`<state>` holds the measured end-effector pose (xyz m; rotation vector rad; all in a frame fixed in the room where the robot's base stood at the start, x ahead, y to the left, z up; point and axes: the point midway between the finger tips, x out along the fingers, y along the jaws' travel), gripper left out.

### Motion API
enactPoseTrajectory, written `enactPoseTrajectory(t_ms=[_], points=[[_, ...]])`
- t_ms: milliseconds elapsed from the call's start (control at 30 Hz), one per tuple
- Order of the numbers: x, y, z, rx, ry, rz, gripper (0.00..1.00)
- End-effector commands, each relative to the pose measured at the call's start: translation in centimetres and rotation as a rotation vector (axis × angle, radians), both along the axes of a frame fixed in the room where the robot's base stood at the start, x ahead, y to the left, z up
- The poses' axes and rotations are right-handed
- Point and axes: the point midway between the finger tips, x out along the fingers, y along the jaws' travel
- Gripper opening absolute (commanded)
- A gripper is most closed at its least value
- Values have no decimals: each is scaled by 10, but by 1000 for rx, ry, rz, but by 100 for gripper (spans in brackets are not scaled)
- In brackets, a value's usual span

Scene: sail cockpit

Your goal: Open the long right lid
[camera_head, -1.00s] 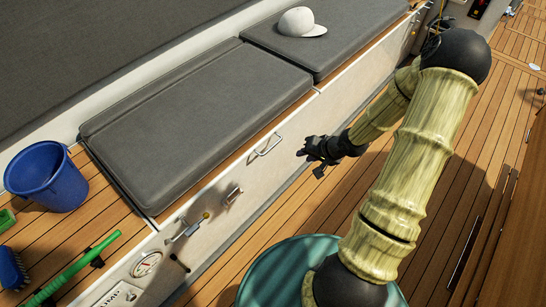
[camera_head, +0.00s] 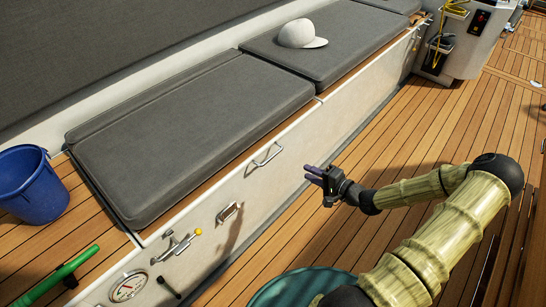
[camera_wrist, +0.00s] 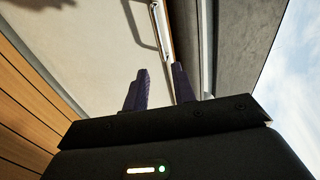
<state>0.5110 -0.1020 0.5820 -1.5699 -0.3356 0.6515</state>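A long grey cushioned lid (camera_head: 190,125) lies shut and flat on the bench. A second cushioned lid (camera_head: 345,55) lies beyond it, also flat; I cannot tell which of the two is the one named. A metal bar handle (camera_head: 266,155) is on the white bench front just below the edge of the nearer lid. My gripper (camera_head: 315,173) is open and empty, in the air to the right of the handle and apart from it. In the wrist view its two dark purple fingers (camera_wrist: 160,85) are spread, with the metal handle (camera_wrist: 160,25) ahead of them.
A white cap (camera_head: 300,35) lies on the farther cushion. A blue bucket (camera_head: 30,185) and a green-handled tool (camera_head: 60,272) are at the left. A latch lever (camera_head: 182,243), a recessed fitting (camera_head: 229,212) and a gauge (camera_head: 128,287) are on the bench front.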

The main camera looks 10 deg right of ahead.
Motion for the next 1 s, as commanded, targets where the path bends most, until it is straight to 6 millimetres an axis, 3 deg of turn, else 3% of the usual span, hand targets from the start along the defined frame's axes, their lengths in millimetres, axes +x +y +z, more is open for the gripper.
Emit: enactPoseTrajectory(t_ms=[167, 1000], points=[[14, 11, -6, -1, 1, 4, 26], [127, 93, -35, -3, 0, 4, 26]])
